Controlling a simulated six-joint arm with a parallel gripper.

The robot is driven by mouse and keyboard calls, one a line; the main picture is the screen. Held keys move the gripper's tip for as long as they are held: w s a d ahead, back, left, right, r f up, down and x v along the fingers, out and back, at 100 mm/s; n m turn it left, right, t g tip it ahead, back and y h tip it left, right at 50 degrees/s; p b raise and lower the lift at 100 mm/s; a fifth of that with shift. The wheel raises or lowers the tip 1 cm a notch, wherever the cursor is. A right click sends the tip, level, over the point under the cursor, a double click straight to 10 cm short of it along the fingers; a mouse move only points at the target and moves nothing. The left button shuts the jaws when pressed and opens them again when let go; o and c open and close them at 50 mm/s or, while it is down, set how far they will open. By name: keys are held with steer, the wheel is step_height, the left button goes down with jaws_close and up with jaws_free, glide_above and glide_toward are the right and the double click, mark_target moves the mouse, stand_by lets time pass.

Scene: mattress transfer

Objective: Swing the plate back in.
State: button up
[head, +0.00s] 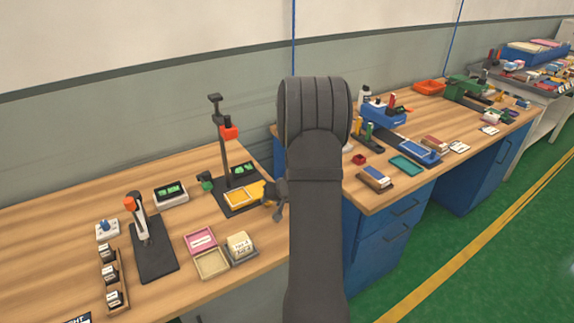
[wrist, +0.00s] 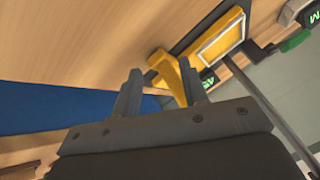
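The yellow plate (head: 238,197), with a pale framed rectangle on it, sits low on a black stand with an upright post (head: 222,150). A yellow tab sticks out from its right side towards my gripper (head: 272,196). In the wrist view the plate (wrist: 208,47) is at the upper right. Its tab (wrist: 172,76) reaches down between the two fingers of my gripper (wrist: 161,68), nearer the right finger. The fingers are apart, with a gap on the left of the tab. I cannot tell whether the right finger touches the tab.
A green-lit display (head: 243,171) stands behind the plate. A second black stand (head: 150,240), pink tray (head: 200,241) and beige tray (head: 211,264) are to the left and front. A gap separates this table from the blue-drawered bench (head: 390,225) on the right.

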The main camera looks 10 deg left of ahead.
steer(key=s+a+r+n, duration=0.1)
steer(key=n, duration=0.1)
steer(key=a+r+n, duration=0.1)
steer(key=n, duration=0.1)
steer(key=s+a+r+n, duration=0.1)
steer(key=r+n, duration=0.1)
steer(key=shift+s+a, duration=0.35)
steer(key=shift+a, duration=0.05)
steer(key=w+d+r+n+g+h, duration=0.1)
steer(key=w+r+n+g+h, duration=0.2)
steer(key=r, duration=0.4)
steer(key=w+d+r+n+g+h, duration=0.1)
steer(key=w+r+n+h, duration=0.2)
steer(key=r+n, duration=0.3)
steer(key=shift+m, duration=0.4)
step_height(320, 180, down, 16)
steer(key=shift+s+d+r, duration=0.1)
steer(key=shift+r, duration=0.15)
